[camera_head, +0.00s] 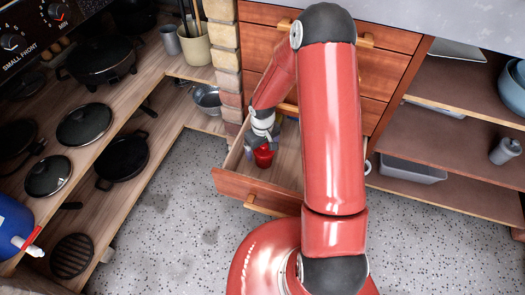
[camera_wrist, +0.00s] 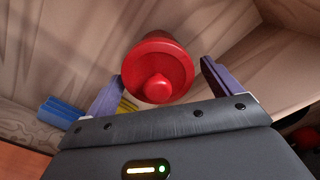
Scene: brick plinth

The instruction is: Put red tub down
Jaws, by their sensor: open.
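The red tub (camera_head: 263,157) is in the open wooden drawer (camera_head: 236,188) in the head view, just below my gripper (camera_head: 258,146). In the wrist view the tub (camera_wrist: 158,52) shows a round face with a knob, between the two purple fingers of my gripper (camera_wrist: 163,70). The fingers are spread apart, with a visible gap on the right side of the tub. On the left, the finger is close to the tub, and I cannot tell if it touches. The drawer's wooden inside fills the wrist view's background.
A blue object (camera_wrist: 62,110) and a yellow one (camera_wrist: 126,106) lie by the left finger in the wrist view. Brick pillar (camera_head: 228,70) stands left of the drawer. Shelves with black pans (camera_head: 122,158) are at left; a grey bin (camera_head: 410,171) sits on the right shelves.

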